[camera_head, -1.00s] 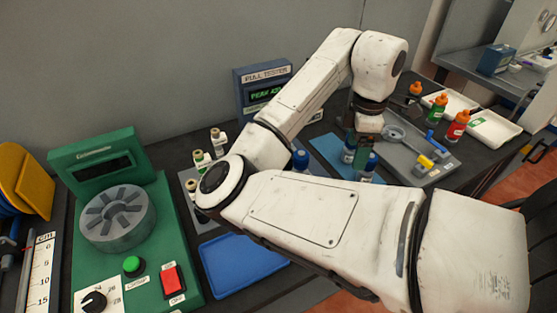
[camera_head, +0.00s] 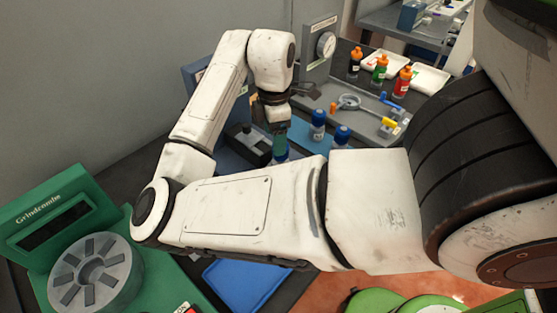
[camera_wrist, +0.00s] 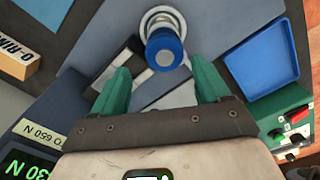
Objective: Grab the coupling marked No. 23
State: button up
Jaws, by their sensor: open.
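My gripper (camera_head: 278,148) points down at the bench in the head view, with green fingers spread apart. In the wrist view my gripper (camera_wrist: 159,68) is open, one finger on each side of a blue-topped coupling (camera_wrist: 165,48) with a pale metal base; I cannot tell whether either finger touches it. In the head view this coupling (camera_head: 281,156) is mostly hidden by the gripper and arm. Two more blue-topped couplings, one behind (camera_head: 318,119) and one nearer (camera_head: 342,135), stand upright to the right. No number 23 is readable on any of them.
A blue tray (camera_wrist: 262,60) lies right of the coupling in the wrist view. The pull tester's display (camera_wrist: 25,165) is at lower left. A green machine (camera_head: 55,215) with a grey slotted wheel stands left in the head view. Several bottles (camera_head: 380,68) stand behind the grey tool tray (camera_head: 365,125).

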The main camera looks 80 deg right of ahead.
aim_at(281, 159)
jog(key=shift+s+f, duration=0.25)
jog(key=shift+f, duration=0.35)
jog(key=shift+s+f+p, duration=0.15)
jog(key=shift+s+f, duration=0.1)
jog(key=shift+f, duration=0.8)
jog(key=shift+s+f+p, duration=0.15)
jog(key=shift+s+f, duration=0.1)
jog(key=shift+f, duration=0.8)
grip_shut()
